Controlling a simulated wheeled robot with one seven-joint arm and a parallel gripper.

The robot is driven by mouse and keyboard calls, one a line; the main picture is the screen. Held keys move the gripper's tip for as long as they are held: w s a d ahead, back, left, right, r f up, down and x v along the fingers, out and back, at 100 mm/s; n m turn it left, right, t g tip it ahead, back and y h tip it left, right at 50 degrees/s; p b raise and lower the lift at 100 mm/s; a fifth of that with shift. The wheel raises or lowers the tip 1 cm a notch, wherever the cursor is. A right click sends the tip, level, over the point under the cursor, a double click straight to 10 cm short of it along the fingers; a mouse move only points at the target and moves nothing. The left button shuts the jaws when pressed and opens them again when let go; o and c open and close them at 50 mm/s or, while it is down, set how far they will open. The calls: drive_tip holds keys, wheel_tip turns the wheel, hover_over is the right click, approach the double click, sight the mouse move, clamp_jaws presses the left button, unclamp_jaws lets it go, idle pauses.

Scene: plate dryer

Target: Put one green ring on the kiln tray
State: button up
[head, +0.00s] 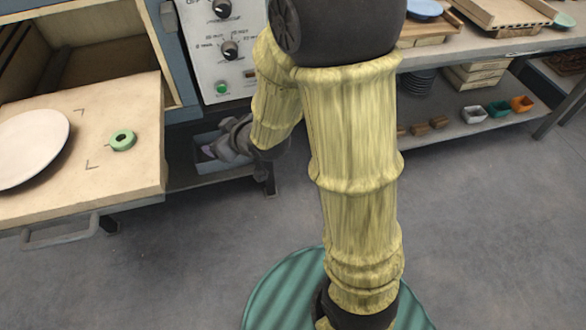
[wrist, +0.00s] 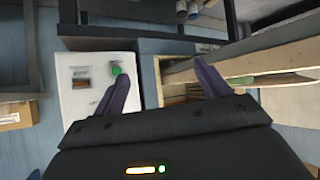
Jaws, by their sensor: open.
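A pale green ring (head: 123,140) lies flat on the light kiln tray (head: 135,190), between dark corner marks and to the right of a white plate (head: 30,148). My gripper (head: 207,151) is to the right of the tray, below the control panel, partly hidden by its own wrist. In the wrist view my gripper (wrist: 161,90) has its two dark purple fingers spread apart with nothing between them. A green edge-on shape shows at the right of the wrist view; I cannot tell what it is.
The control panel (head: 223,52) with knobs and a green button stands above my gripper. A grey-blue bin (head: 205,165) is behind it. The tray's handle (head: 62,236) sticks out in front. A shelf unit (head: 450,130) with small coloured bins stands at the right. The floor between is clear.

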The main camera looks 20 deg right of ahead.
drive_tip(key=s+d+f+m+g+h, duration=0.1)
drive_tip(key=s+d+m+g+h, duration=0.3)
drive_tip(key=s+d, duration=0.8)
drive_tip(key=s+m+g, duration=0.2)
drive_tip(key=g, duration=0.1)
drive_tip(key=shift+h, duration=0.4)
drive_tip(key=shift+f, duration=0.1)
